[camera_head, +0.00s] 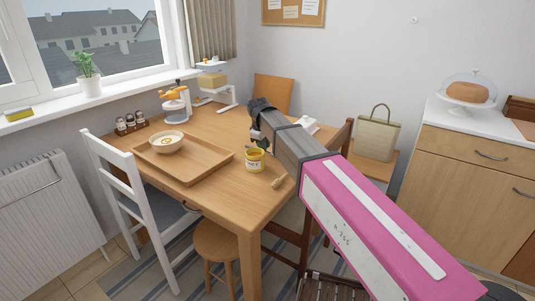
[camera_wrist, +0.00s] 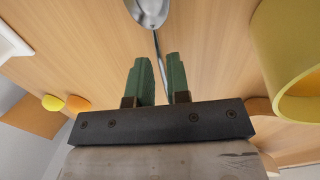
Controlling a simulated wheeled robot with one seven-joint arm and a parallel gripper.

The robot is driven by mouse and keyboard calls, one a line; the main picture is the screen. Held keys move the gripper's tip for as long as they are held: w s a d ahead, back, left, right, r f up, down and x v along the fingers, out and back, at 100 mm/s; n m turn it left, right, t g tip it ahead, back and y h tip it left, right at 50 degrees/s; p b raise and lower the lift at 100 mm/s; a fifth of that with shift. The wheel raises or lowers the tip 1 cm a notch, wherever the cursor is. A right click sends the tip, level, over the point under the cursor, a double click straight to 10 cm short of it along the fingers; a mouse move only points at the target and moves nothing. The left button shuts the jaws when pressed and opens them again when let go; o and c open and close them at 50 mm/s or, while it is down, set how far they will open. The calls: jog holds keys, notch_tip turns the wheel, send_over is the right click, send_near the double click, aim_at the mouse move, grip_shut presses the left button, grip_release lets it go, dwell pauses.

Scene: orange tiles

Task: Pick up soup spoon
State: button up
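The soup spoon (camera_wrist: 151,12) is a shiny metal spoon lying on the wooden table, at the top of the wrist view. Its bowl is cut off by the frame edge. Its thin handle runs down toward the gap between my fingers. My gripper (camera_wrist: 158,62) is open, with two green fingers apart and the handle showing between them; I cannot tell how far above the table they are. The spoon cannot be made out there.
A yellow-rimmed container (camera_wrist: 292,70) stands close at right in the wrist view. The table (camera_head: 217,128) also bears a wooden tray (camera_head: 198,176) with a bowl (camera_head: 167,142), a yellow jar (camera_head: 255,160) and a brush-like item (camera_head: 279,181). Chairs surround it.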

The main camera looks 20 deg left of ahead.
jog(key=shift+w+f, duration=0.15)
jog(key=shift+f, duration=0.65)
grip_shut()
jog(key=shift+r, duration=0.1)
